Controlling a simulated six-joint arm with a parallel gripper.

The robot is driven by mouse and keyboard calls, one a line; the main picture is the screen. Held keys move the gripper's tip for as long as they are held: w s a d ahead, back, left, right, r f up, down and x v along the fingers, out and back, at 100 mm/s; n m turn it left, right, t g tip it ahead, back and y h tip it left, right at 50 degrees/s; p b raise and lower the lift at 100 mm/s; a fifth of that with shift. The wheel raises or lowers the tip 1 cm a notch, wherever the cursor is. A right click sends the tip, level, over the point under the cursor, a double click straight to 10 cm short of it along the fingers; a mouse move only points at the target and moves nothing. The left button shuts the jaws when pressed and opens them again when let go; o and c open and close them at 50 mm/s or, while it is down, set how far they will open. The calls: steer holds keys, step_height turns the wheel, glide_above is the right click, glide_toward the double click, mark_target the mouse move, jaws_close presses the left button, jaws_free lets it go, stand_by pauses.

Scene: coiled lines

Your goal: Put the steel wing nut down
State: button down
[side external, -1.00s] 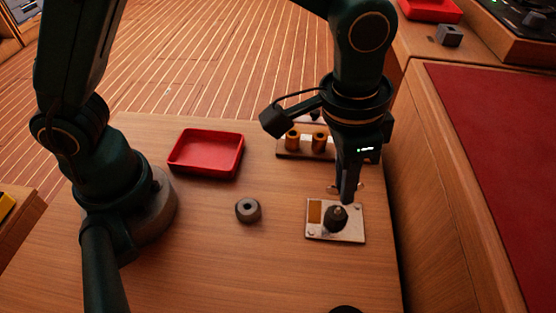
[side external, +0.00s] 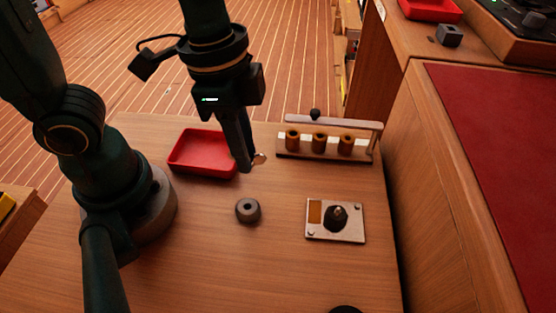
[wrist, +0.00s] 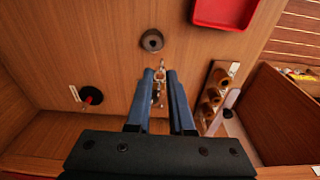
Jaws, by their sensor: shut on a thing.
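My gripper (side external: 247,168) is shut on the steel wing nut (side external: 260,159), a small shiny piece whose wing sticks out beside the fingertips in the side external view. In the wrist view the wing nut (wrist: 160,74) shows between the fingertips (wrist: 160,80). My gripper holds it in the air by the right side of the red tray (side external: 180,171); its exact height is hard to tell. The metal plate (side external: 350,232) with a dark threaded post (side external: 336,215) and a brass-coloured patch lies to the right, clear of my gripper.
A grey ring (side external: 248,210) lies on the wooden bench below my gripper in the picture. A rack (side external: 285,153) with several brown cylinders and a raised bar stands at the back right. A dark round object (side external: 345,309) is cut off at the bottom edge. The front left bench is free.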

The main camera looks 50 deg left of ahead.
glide_above(260, 270)
step_height(260, 270, down, 7)
steer(key=shift+s+a+r, duration=0.1)
steer(key=shift+a+r, duration=0.05)
steer(key=shift+r, duration=0.05)
steer(key=shift+f, duration=1.95)
steer(key=shift+f, duration=0.15)
steer(key=c, duration=0.8)
jaws_free()
